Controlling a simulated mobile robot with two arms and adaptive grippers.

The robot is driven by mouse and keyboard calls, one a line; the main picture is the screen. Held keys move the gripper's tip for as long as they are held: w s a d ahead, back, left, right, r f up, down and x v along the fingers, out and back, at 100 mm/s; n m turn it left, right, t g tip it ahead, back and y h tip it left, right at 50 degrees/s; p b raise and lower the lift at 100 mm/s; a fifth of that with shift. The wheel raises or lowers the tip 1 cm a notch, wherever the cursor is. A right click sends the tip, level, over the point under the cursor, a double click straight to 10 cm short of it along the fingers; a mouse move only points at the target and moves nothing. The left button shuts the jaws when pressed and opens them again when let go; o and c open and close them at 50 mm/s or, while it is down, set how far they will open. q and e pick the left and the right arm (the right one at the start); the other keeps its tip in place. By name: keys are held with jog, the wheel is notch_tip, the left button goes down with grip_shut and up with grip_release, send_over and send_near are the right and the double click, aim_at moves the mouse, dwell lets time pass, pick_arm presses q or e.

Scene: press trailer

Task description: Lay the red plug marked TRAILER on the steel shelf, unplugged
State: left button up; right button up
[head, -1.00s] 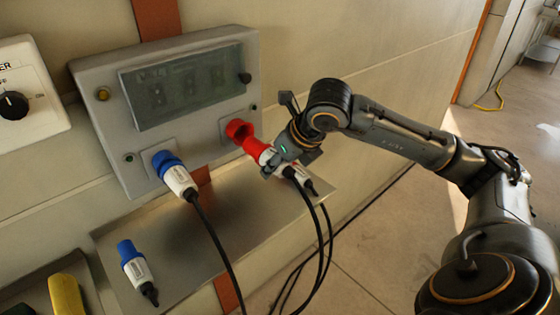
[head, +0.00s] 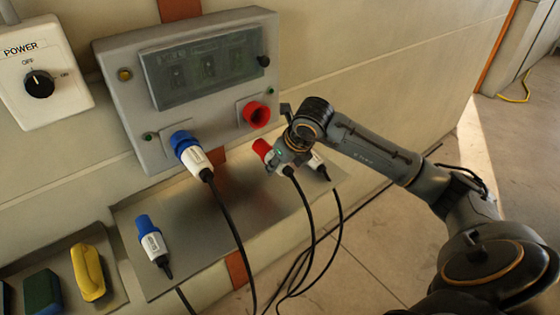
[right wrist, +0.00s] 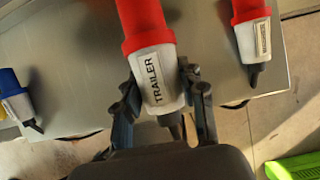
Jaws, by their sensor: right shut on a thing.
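The red plug marked TRAILER (head: 262,149) is out of the red socket (head: 256,113), which stands empty on the grey panel. My right gripper (head: 286,158) is shut around the plug's white body; the label reads TRAILER in the right wrist view (right wrist: 158,82). The plug is over the right part of the steel shelf (head: 225,215); whether it touches the shelf I cannot tell. A second red plug (right wrist: 250,30) lies on the shelf to its right, mostly hidden by my gripper in the head view. My left gripper is not in view.
A blue plug (head: 190,155) sits in the panel's left socket. Another blue plug (head: 151,240) lies at the shelf's left end. A POWER switch (head: 40,84) reads OFF. A tray at lower left holds a yellow item (head: 88,272). Black cables hang below. The shelf's middle is mostly bare.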

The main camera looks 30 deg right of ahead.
aim_at(290, 174)
notch_tip(290, 174, down, 6)
jog(key=b, duration=0.3)
jog(key=shift+r+b, duration=0.15)
jog(key=shift+b, duration=0.25)
jog(key=shift+f+b, duration=1)
jog(key=o, duration=1.4)
jog(key=shift+c, duration=0.2)
jog(key=v, duration=1.2)
jog(key=shift+s, duration=0.1)
